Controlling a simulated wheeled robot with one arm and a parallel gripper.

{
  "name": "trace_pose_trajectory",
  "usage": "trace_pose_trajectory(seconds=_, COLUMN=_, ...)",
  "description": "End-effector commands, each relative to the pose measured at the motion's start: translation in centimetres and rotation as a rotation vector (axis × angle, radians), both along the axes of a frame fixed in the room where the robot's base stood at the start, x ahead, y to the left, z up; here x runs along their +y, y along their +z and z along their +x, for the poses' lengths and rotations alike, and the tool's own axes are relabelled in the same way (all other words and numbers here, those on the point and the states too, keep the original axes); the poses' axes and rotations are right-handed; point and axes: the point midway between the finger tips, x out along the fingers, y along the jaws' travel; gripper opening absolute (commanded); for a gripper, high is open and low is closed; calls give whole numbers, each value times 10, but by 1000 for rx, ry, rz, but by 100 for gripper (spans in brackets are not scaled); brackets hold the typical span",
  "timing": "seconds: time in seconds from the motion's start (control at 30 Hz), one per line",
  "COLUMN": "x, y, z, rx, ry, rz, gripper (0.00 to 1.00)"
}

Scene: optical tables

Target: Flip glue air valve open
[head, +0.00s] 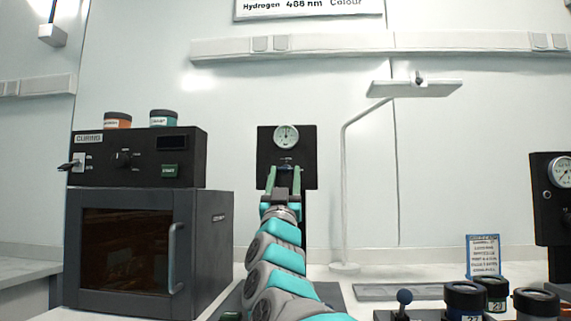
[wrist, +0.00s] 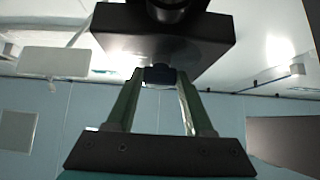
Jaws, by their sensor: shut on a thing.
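A black panel (head: 265,145) with a round white gauge (head: 286,136) stands at the middle of the head view. A small blue valve handle (head: 288,167) sits below the gauge, partly hidden by my gripper (head: 286,170). The two green fingers reach up to the panel's front. In the wrist view the fingertips of my gripper (wrist: 161,72) close on the dark blue valve handle (wrist: 160,75), under a black box-like body (wrist: 165,45). The handle's exact angle is hard to tell.
A black curing oven (head: 150,250) with jars on top stands at left. A white lamp (head: 415,88) on a thin post is right of the panel. Dark jars (head: 465,300), a small sign (head: 484,256) and another gauge panel (head: 545,200) are at right.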

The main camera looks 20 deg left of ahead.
Motion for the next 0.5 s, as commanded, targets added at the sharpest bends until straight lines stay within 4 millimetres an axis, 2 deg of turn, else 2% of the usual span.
trace_pose_trajectory(seconds=0.3, x=1, y=-1, z=-1, rx=1, ry=1, rz=8, gripper=0)
trace_pose_trajectory(seconds=0.33, x=1, y=-1, z=-1, rx=1, ry=1, rz=8, gripper=54)
trace_pose_trajectory(seconds=0.5, x=0, y=-1, z=-1, rx=1, ry=0, rz=7, gripper=73)
